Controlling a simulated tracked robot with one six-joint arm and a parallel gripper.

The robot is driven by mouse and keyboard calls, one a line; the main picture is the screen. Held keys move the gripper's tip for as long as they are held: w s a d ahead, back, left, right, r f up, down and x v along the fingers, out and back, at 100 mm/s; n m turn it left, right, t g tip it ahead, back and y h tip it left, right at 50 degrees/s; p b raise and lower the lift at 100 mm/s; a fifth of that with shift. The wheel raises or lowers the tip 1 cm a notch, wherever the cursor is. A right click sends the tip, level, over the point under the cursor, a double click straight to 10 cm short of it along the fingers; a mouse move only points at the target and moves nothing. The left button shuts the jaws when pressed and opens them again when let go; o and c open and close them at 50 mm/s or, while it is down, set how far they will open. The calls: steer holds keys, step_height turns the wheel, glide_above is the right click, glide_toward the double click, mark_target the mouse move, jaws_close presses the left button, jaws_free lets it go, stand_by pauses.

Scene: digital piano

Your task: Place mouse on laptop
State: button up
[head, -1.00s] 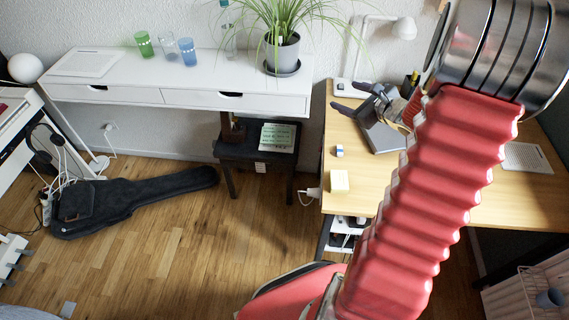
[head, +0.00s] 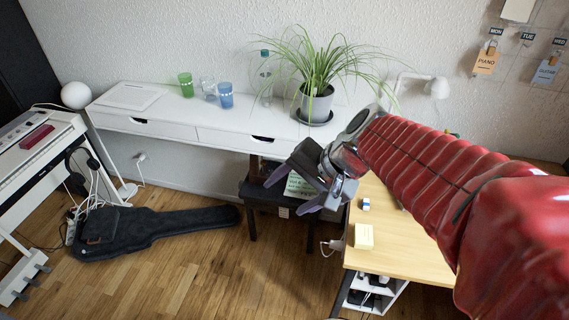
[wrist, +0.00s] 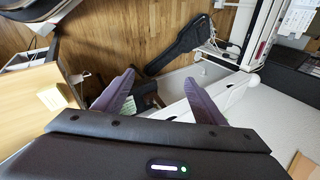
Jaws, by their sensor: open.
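My gripper (head: 287,195) is open and empty, up in the air left of the wooden desk and in front of the dark stool. In the wrist view its two purple fingers (wrist: 159,78) are spread with nothing between them. I cannot make out a mouse in any view now. A laptop is not clearly visible; my red arm covers much of the desk, where a grey flat thing lay in the earlier view. A small white and blue item (head: 365,204) lies on the desk's left part.
A pale yellow block (head: 363,236) lies near the front left of the desk (head: 405,254). A white table (head: 180,123) holds glasses, a bottle and a potted plant (head: 316,102). A black guitar bag (head: 150,228) lies on the floor. Open floor shows between them.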

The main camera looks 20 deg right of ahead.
steer(key=s+r+n+h, duration=0.2)
steer(key=s+n+h, duration=0.2)
steer(key=s+n, duration=0.4)
steer(key=shift+s+d+r+n+t+h, duration=0.35)
steer(key=shift+s+d, duration=0.1)
steer(key=shift+s, duration=0.2)
steer(key=shift+d, duration=0.1)
